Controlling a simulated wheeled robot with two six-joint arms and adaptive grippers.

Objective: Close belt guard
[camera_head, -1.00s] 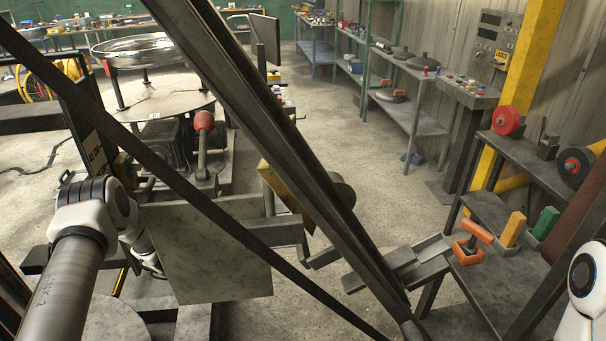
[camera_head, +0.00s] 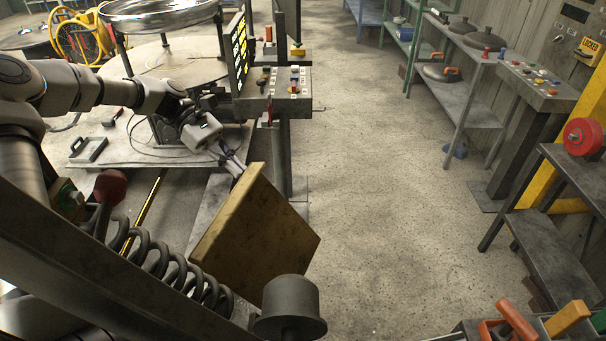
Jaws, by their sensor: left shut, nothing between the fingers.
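A worn yellow plate (camera_head: 255,235), which looks like the belt guard, stands tilted in the middle of the head view. My left gripper (camera_head: 235,164) is at the upper left corner of this plate, with its fingers pointing down and to the right. It is shut and empty. Its fingertips are close to the plate's top edge; I cannot tell whether they touch it. The plate's lower part is hidden behind a dark cylindrical knob (camera_head: 289,305). My right gripper is not in view.
A coil spring (camera_head: 165,265) and a dark beam (camera_head: 75,270) fill the lower left. A control box (camera_head: 288,88) stands beyond the plate. A shelf (camera_head: 550,250) with a red-wheeled weight (camera_head: 583,136) is at right. The floor (camera_head: 390,190) between is clear.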

